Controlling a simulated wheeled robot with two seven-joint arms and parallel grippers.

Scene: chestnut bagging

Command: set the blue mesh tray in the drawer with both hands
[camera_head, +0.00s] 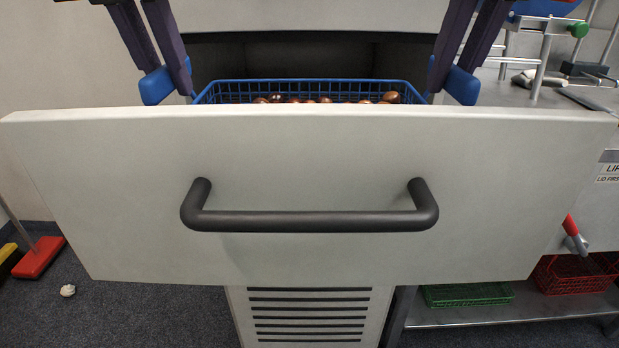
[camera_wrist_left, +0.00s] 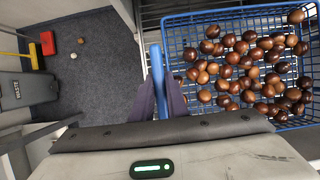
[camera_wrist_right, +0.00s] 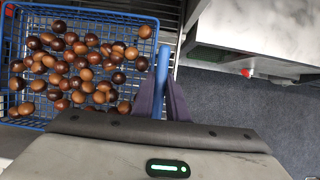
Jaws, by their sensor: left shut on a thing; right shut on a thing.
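The blue mesh tray (camera_head: 228,88) holds many brown chestnuts and sits behind the pale drawer front (camera_head: 500,190), which hides its lower part. The drawer stands open, with a dark bar handle (camera_head: 310,221). My left gripper (camera_head: 172,86) is shut on the tray's left blue handle; this grip also shows in the left wrist view (camera_wrist_left: 167,102). My right gripper (camera_head: 453,84) is shut on the right blue handle, seen too in the right wrist view (camera_wrist_right: 161,104). The tray looks about level. Whether its underside touches the drawer floor is hidden.
A dark cabinet opening (camera_head: 300,55) lies behind the tray. A metal bench (camera_head: 520,95) with stands is on the right; green (camera_head: 468,294) and red (camera_head: 575,274) baskets sit on its lower shelf. A red broom head (camera_head: 38,257) and a pale lump (camera_head: 68,290) are on the left floor.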

